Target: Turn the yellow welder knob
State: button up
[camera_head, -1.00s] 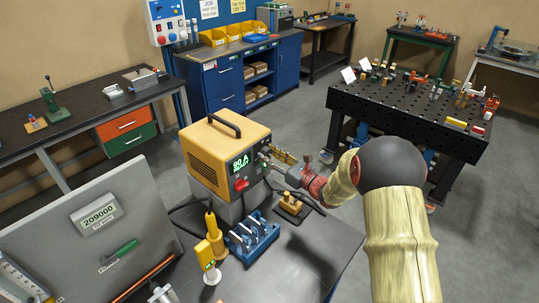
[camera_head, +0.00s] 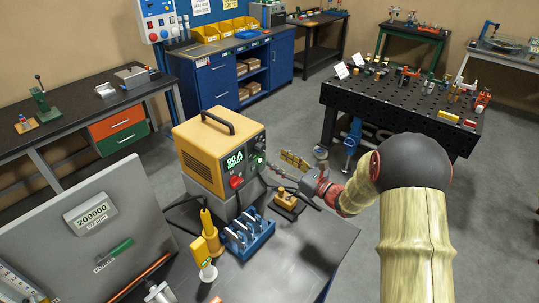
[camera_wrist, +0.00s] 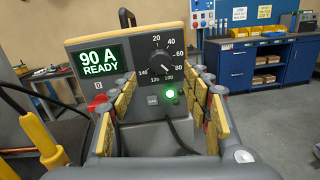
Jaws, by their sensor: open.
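The yellow welder (camera_head: 203,152) stands on the near bench, its front panel facing right. In the wrist view, its panel (camera_wrist: 78,85) has a lit display (camera_wrist: 101,59) reading 90 A READY. A black dial knob (camera_wrist: 160,61) sits inside a printed scale, its pointer toward the lower right. My gripper (camera_wrist: 165,80) is open, with yellow-padded fingers left and right below the knob and nothing between them. In the head view my gripper (camera_head: 280,164) is in front of the panel, apart from it; the dial knob is hard to make out there.
A green lit button (camera_wrist: 169,93) and a red knob (camera_wrist: 97,101) are on the same panel. The bench's right part is bare.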

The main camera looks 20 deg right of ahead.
jog(key=shift+v, duration=2.05)
